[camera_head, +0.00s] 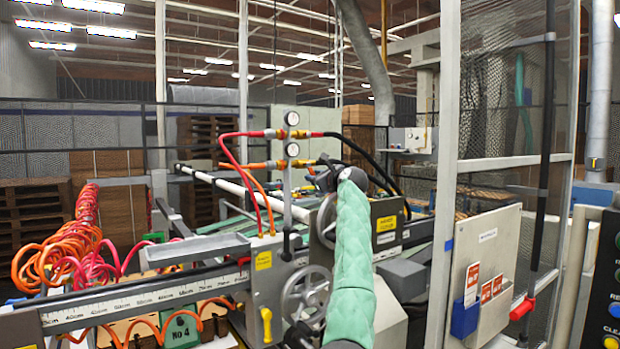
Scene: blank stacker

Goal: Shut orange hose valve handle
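The orange hose (258,166) runs into the lower fitting (291,163) of an upright valve stack with round gauges, left of centre. Small yellow-orange parts sit along this lower line; which one is the handle, and its angle, are too small to tell. The red hose (240,134) joins the upper fitting (291,133). Contact and finger opening cannot be made out.
Handwheels (306,293) and a yellow lever (266,326) are on the machine below. A ruler rail (140,303) and coiled hoses (62,250) lie left. A mesh door frame (447,170) stands right, with a button panel (604,280) beyond. Black hoses (368,158) pass behind my gripper.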

